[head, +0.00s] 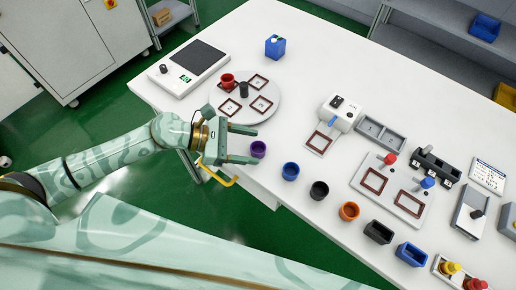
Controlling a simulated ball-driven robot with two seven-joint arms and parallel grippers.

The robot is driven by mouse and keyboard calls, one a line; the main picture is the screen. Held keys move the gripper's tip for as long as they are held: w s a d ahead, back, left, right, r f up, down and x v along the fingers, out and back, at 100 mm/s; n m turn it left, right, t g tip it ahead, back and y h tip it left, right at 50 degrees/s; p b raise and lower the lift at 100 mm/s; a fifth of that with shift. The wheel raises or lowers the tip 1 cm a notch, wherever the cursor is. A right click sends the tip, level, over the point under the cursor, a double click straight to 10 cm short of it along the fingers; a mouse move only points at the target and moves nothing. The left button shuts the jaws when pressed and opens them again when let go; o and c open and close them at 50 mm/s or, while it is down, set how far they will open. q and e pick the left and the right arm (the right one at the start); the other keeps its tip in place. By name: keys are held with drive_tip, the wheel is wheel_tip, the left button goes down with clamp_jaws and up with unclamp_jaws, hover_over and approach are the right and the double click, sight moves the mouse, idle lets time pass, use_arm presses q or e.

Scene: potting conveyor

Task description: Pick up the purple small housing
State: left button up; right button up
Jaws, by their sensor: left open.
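The purple small housing (258,149) is a small round cup standing upright on the white table near its front left edge, at the left end of a row of cups. My left gripper (250,145) is open, with its two fingers pointing right toward the purple housing. The housing is at the fingertips; I cannot tell whether it lies between them or whether they touch it. My right gripper is not in view.
To the right stand a blue cup (290,171), a black cup (319,190) and an orange cup (349,211). Behind the gripper is a round grey turntable (270,112) holding a red cup (227,81). A white scale (190,72) stands at the far left.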

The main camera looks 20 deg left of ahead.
sight(265, 149)
use_arm(q)
drive_tip(key=x, duration=0.3)
drive_tip(key=shift+f, duration=0.1)
drive_tip(key=c, duration=1.1)
drive_tip(key=shift+o, duration=0.2)
